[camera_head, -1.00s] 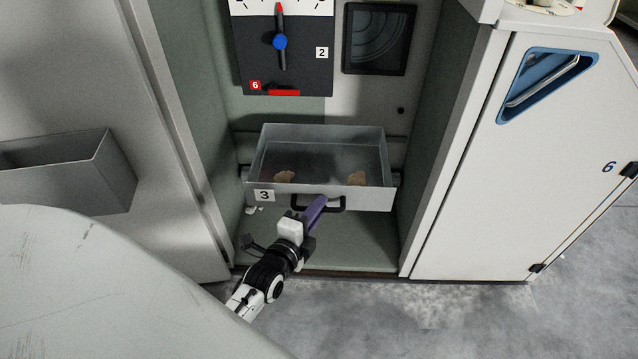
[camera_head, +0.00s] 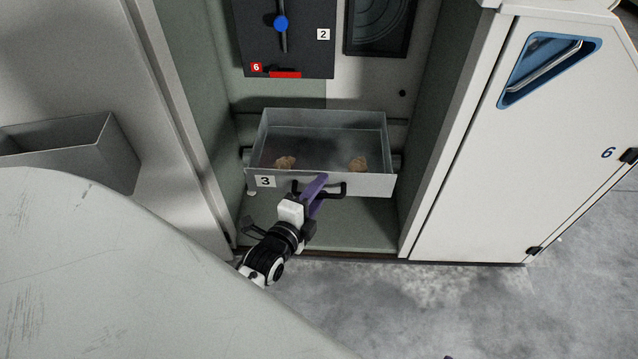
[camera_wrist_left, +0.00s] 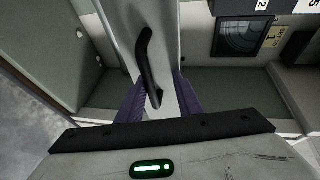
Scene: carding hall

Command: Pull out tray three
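A dial panel (camera_head: 310,50) with a blue knob and a dark window (camera_head: 378,25) are above the tray. A white door marked 6 (camera_head: 480,160) stands at right, an open grey bin (camera_head: 75,150) at left. Grey floor (camera_head: 440,310) is clear in front.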

